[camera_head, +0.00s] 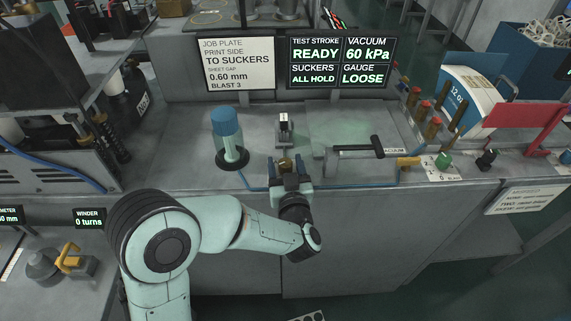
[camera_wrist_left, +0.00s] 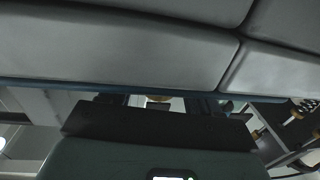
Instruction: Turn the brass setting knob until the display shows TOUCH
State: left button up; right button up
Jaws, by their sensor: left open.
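The brass setting knob (camera_head: 285,163) sits on the front of the grey bench, below a small gauge block (camera_head: 284,127). My left gripper (camera_head: 287,167) is open, with its fingers on either side of the knob; I cannot tell whether they touch it. A bit of brass (camera_wrist_left: 158,98) also shows in the left wrist view, mostly hidden. The black display (camera_head: 340,63) reads READY, 60 kPa, ALL HOLD, and LOOSE under GAUGE. My right gripper is not in view.
A blue-capped cylinder (camera_head: 228,136) stands left of the knob. A black T-handle (camera_head: 358,148) lies to the right, near a brass lever (camera_head: 408,161) and a green knob (camera_head: 443,160). A white job plate (camera_head: 238,64) stands behind. A blue hose runs along the bench front.

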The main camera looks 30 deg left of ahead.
pick_arm(q)
jog(key=c, duration=0.9)
jog(key=shift+c, duration=0.2)
